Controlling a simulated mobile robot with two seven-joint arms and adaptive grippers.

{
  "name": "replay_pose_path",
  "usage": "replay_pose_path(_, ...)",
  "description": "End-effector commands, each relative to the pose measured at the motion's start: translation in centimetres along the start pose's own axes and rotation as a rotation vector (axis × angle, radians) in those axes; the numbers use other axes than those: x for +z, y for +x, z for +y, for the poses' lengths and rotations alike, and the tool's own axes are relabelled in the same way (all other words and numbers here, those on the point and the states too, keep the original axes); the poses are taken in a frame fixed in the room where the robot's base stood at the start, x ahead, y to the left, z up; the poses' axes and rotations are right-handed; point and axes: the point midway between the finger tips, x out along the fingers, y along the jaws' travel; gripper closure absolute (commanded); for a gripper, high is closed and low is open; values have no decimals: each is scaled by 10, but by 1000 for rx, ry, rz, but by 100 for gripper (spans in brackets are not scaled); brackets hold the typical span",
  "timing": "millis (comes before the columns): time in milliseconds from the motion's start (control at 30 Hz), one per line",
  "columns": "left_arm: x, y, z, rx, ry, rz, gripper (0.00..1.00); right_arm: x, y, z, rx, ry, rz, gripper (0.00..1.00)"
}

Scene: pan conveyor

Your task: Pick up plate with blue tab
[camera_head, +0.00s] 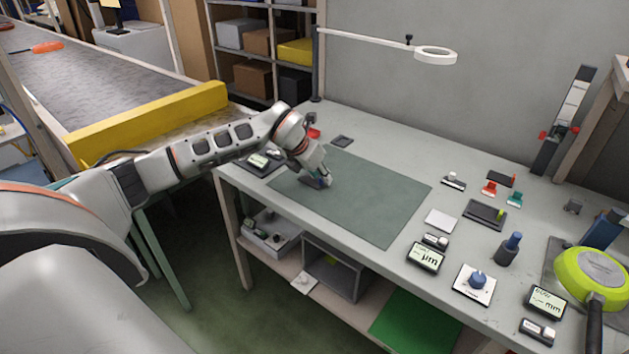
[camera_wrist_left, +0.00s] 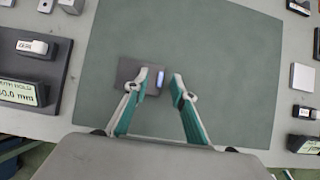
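The plate with the blue tab is a small dark grey plate (camera_wrist_left: 129,73) lying on the green mat (camera_wrist_left: 225,50) in the left wrist view. Its bright blue-white tab (camera_wrist_left: 160,79) stands between the fingertips of my left gripper (camera_wrist_left: 160,82). The fingers are apart, with visible gaps beside the tab. In the head view my left gripper (camera_head: 318,177) is low over the left part of the mat (camera_head: 375,200), and it mostly hides the plate there. My right gripper is not in view.
The rest of the mat is clear.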

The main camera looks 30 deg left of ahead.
Motion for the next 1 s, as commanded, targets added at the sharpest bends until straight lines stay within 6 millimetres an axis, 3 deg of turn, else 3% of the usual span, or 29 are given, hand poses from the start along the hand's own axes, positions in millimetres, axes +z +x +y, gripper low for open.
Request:
replay_pose_path(333,0,9,0,0,1,0,75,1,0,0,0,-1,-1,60)
replay_pose_path(433,0,9,0,0,1,0,100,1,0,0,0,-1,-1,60)
replay_pose_path(1000,6,0,0,0,2,-3,100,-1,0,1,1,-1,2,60)
